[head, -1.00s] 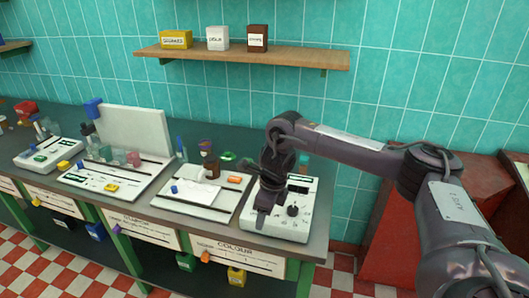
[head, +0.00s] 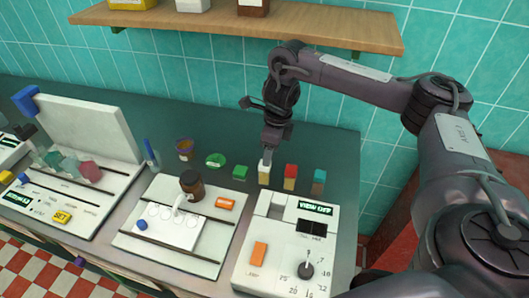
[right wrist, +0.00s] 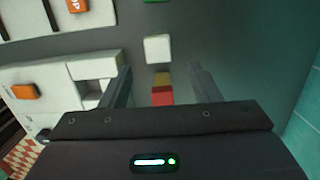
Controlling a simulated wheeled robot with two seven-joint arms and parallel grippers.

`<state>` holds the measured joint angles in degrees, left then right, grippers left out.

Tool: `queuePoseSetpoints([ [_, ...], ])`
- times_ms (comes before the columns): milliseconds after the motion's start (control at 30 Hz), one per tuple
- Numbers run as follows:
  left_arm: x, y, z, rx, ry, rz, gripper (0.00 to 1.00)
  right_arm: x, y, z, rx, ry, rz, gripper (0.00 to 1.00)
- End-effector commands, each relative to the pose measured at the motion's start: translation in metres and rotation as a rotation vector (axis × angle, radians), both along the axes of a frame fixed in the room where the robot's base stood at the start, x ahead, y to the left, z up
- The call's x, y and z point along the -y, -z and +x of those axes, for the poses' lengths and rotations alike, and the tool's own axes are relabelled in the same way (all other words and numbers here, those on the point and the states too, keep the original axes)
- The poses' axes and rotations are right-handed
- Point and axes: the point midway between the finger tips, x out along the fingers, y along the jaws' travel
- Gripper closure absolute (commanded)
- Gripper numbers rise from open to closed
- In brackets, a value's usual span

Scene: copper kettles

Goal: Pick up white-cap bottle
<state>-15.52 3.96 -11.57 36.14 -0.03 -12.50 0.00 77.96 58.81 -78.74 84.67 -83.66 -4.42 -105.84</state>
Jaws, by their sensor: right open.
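The white-cap bottle (head: 264,173) stands upright on the dark bench, behind the white device with the dial. Its cap is white and its body yellowish. In the right wrist view its cap shows as a white square (right wrist: 157,48), just beyond the fingertips and roughly centred between them. My right gripper (head: 269,153) hangs right by the cap in the head view. Its fingers (right wrist: 161,68) are apart and hold nothing. A red-cap bottle (head: 290,178) stands to the right and shows between the fingers in the wrist view (right wrist: 162,96). My left gripper is not in view.
A teal-cap bottle (head: 318,183) stands right of the red one, and a green block (head: 240,172) left of the white cap. The dial device (head: 285,262) is in front. A brown bottle (head: 191,185) stands on a white panel. A wall shelf (head: 215,24) is above.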

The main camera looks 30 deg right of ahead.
Motion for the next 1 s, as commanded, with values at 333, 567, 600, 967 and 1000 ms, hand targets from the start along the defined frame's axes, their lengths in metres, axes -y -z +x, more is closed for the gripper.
queuePoseSetpoints([
  [333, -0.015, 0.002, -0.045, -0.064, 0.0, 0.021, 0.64, -0.004, 0.029, 0.003, -0.003, 0.0, 0.001, 0.43],
  [567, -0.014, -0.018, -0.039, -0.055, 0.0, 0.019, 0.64, -0.011, 0.06, 0.008, -0.004, 0.0, -0.001, 0.43],
  [600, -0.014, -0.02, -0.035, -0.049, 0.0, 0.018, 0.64, -0.011, 0.066, 0.009, -0.004, 0.002, 0.0, 0.43],
  [967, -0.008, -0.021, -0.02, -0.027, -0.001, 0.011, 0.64, -0.012, 0.077, 0.01, 0.0, 0.0, 0.0, 0.45],
  [1000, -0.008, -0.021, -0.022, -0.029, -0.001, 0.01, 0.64, -0.012, 0.077, 0.01, 0.0, 0.0, 0.0, 0.5],
])
